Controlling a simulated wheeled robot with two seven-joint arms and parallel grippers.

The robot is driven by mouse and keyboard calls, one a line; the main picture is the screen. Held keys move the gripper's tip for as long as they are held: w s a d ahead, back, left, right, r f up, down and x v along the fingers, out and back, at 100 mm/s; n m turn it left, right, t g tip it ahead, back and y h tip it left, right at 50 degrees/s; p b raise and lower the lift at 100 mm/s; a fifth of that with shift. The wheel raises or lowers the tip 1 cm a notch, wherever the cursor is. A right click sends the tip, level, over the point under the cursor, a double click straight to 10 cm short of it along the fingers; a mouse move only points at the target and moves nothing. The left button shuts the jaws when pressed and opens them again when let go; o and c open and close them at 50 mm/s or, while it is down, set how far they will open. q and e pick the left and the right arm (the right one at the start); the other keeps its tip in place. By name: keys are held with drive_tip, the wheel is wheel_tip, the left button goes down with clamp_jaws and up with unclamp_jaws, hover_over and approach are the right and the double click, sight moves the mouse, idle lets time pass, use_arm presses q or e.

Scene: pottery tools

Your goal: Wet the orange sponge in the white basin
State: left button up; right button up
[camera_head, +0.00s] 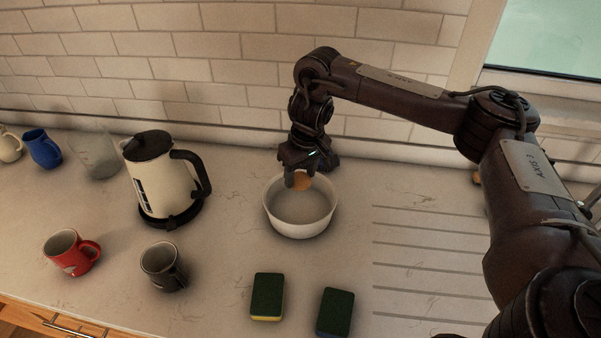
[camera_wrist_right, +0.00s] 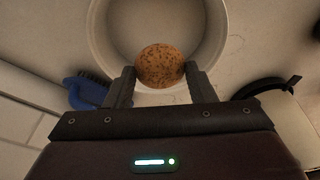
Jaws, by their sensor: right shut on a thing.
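The white basin (camera_head: 300,224) stands on the counter in the middle of the head view. My right gripper (camera_head: 298,182) points down over the basin's back part. It is shut on the round orange sponge (camera_head: 302,181), which sits at or just above the back rim height. In the right wrist view the speckled orange sponge (camera_wrist_right: 160,66) is between the two fingers, over the near side of the basin (camera_wrist_right: 100,30). I cannot tell whether it touches the basin or any water. My left gripper is not in view.
A kettle (camera_head: 160,180) stands left of the basin, with a red mug (camera_head: 70,254) and a dark mug (camera_head: 160,268) in front. A green-yellow sponge (camera_head: 267,297) and a green-blue sponge (camera_head: 335,312) lie in front. A blue brush (camera_wrist_right: 88,91) lies near the wall.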

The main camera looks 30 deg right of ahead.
wheel_tip(320, 180, down, 2)
drive_tip(key=shift+f+b, duration=0.2)
drive_tip(key=shift+b, duration=0.75)
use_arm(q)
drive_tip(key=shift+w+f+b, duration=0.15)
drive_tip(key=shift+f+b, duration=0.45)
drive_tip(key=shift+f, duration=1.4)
use_arm(e)
drive_tip(key=shift+f, duration=2.8)
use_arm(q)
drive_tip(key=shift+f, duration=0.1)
use_arm(e)
drive_tip(key=shift+f, duration=0.2)
use_arm(q)
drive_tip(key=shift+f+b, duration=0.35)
drive_tip(key=shift+b, duration=0.1)
use_arm(e)
drive_tip(key=shift+f, duration=1.1)
drive_tip(key=shift+r+p, duration=5.35)
drive_tip(key=shift+p, duration=0.3)
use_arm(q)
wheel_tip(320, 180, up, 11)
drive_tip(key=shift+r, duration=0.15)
use_arm(e)
drive_tip(key=shift+f, duration=0.1)
